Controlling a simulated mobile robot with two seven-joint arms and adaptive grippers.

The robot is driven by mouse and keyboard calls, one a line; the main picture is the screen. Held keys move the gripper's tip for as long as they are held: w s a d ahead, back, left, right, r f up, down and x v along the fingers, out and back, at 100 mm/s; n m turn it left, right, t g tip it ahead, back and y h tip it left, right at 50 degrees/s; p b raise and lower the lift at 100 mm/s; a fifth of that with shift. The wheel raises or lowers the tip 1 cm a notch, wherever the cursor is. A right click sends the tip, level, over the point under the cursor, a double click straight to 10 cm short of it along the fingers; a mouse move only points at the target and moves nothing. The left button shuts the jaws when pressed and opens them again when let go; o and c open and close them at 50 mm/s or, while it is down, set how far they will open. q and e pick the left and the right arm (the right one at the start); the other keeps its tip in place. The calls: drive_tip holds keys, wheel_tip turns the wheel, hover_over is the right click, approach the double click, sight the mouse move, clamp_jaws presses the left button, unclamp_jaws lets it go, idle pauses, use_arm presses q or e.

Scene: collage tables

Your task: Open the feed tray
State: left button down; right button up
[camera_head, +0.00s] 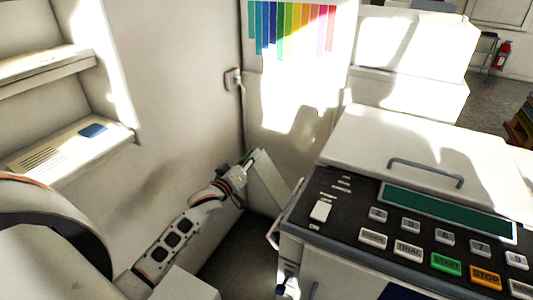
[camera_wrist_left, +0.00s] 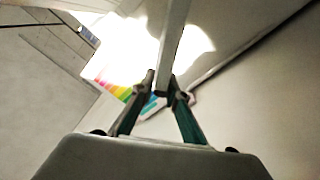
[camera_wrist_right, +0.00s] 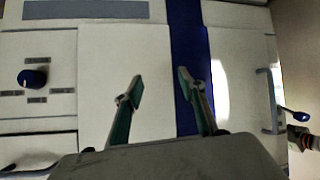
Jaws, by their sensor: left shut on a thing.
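The feed tray (camera_head: 268,182) is a thin pale panel tilted outward from the left side of the white copying machine (camera_head: 340,195). My left gripper (camera_head: 250,161) is at the tray's upper outer edge. In the left wrist view the panel's narrow edge (camera_wrist_left: 174,40) runs between the fingertips of the left gripper (camera_wrist_left: 162,84), which is shut on it. My right gripper (camera_wrist_right: 158,92) shows only in the right wrist view. It is open and empty, with its fingers apart in front of a pale panel with a dark blue stripe (camera_wrist_right: 188,60).
The control panel (camera_head: 400,228) with several buttons tops the machine's front, below a lid with a grey handle (camera_head: 425,172). Pale shelves (camera_head: 75,150) stand at the left. A colour-stripe chart (camera_head: 292,28) hangs behind. A dark blue knob (camera_wrist_right: 32,78) is at the left in the right wrist view.

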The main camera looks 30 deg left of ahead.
use_arm(q)
drive_tip(key=a+f+n+b, duration=0.5)
drive_tip(key=a+f+b, duration=0.1)
drive_tip(key=f, duration=0.6)
drive_tip(key=a+f+n+b, duration=0.6)
drive_tip(key=f+b, duration=0.1)
drive_tip(key=f, duration=0.5)
drive_tip(key=shift+s+f, duration=0.25)
drive_tip(key=shift+s, duration=0.15)
use_arm(e)
wheel_tip(320, 180, down, 9)
drive_tip(key=shift+w+d+n, duration=0.15)
drive_tip(key=shift+d+n, duration=0.15)
drive_tip(key=shift+d, duration=0.1)
use_arm(q)
drive_tip(key=shift+f, duration=0.1)
drive_tip(key=c, duration=2.3)
unclamp_jaws()
drive_tip(key=shift+o, duration=1.3)
drive_tip(key=shift+w, duration=0.1)
